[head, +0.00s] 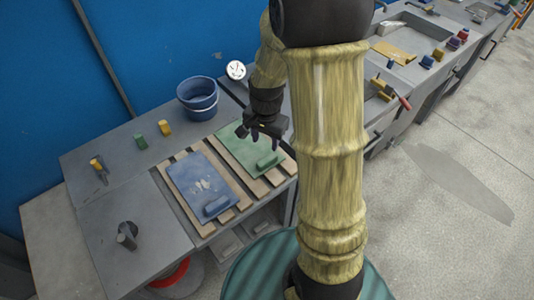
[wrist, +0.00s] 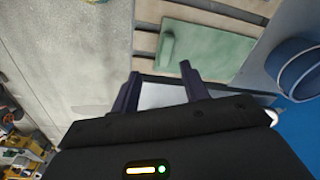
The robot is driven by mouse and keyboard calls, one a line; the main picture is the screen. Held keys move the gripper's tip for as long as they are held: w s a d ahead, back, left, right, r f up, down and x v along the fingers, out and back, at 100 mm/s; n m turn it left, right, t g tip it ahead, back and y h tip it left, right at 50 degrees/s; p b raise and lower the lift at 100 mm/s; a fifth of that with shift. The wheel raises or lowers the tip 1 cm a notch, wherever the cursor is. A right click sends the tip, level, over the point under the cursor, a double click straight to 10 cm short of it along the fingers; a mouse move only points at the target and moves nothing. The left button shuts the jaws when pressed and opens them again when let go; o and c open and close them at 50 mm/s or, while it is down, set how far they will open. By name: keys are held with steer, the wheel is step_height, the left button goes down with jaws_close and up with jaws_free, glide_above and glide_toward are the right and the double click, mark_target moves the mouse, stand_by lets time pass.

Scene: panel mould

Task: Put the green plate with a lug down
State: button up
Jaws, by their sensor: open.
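The green plate (head: 239,145) lies flat on wooden slats on the bench, to the right of a blue plate in the head view. Its raised green lug (head: 267,160) is near its front edge. The wrist view also shows the green plate (wrist: 212,52) and its lug (wrist: 168,46). My gripper (head: 258,141) is open, with nothing between its fingers. In the wrist view its fingertips (wrist: 158,74) appear near the plate's edge, apart from the lug. My arm hides part of the bench right of the plate.
A blue plate (head: 203,187) with its own lug lies on the left slats. A blue bucket (head: 198,98) stands behind. Small green (head: 141,142) and yellow (head: 165,128) blocks stand on the bench at the left. More benches with coloured parts run to the upper right.

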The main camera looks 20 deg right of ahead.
steer(key=s+a+r+n+t, duration=0.1)
steer(key=s+a+r+n, duration=0.2)
steer(key=s+n, duration=0.6)
steer(key=shift+s+r+n+t, duration=0.3)
steer(key=shift+s+r+t, duration=0.15)
steer(key=shift+r, duration=0.45)
steer(key=shift+a, duration=0.1)
steer(key=shift+c, duration=0.5)
